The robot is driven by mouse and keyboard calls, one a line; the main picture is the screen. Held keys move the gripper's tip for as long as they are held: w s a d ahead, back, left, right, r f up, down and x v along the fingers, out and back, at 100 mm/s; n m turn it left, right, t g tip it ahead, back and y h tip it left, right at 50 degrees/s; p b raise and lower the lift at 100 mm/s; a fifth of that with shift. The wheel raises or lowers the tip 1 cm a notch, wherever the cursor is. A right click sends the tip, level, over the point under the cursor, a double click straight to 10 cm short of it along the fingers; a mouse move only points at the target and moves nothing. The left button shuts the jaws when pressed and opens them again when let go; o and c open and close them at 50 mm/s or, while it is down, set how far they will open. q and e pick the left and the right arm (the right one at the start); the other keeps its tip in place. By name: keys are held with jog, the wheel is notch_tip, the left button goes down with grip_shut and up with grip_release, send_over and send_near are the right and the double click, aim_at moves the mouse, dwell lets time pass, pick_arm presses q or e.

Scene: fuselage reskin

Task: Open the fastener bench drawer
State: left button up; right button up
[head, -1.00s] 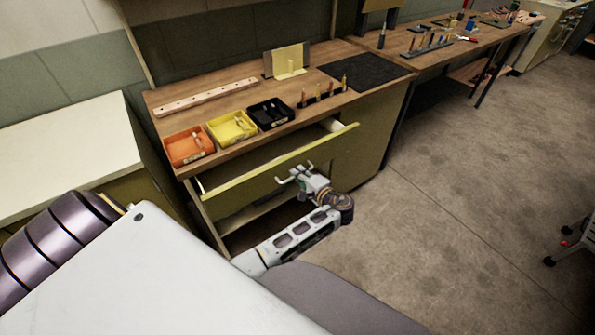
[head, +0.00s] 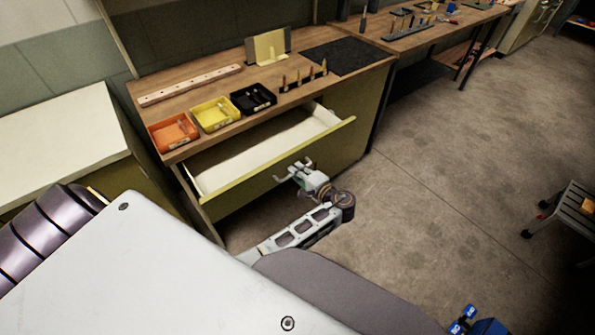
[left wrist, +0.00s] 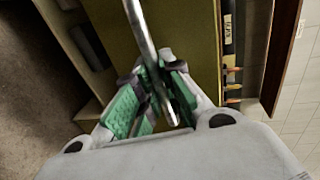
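The fastener bench drawer (head: 265,158) is pulled out from under the bench top, and its pale, empty-looking inside shows in the head view. Its olive front (head: 235,190) faces me, and it also shows in the left wrist view (left wrist: 193,35). A metal bar handle (left wrist: 142,35) runs between the green-padded fingers of my left gripper (left wrist: 160,98). The fingers appear closed around the bar. In the head view my left gripper (head: 296,172) is at the middle of the drawer front and partly hides the handle.
On the wooden bench top (head: 195,85) stand orange (head: 173,132), yellow (head: 215,114) and black (head: 253,98) bins. A grey stool or cart (head: 575,208) stands at the right. The floor (head: 430,200) right of the drawer is clear.

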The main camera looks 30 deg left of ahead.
pick_arm(q)
jog(key=shift+o, duration=0.9)
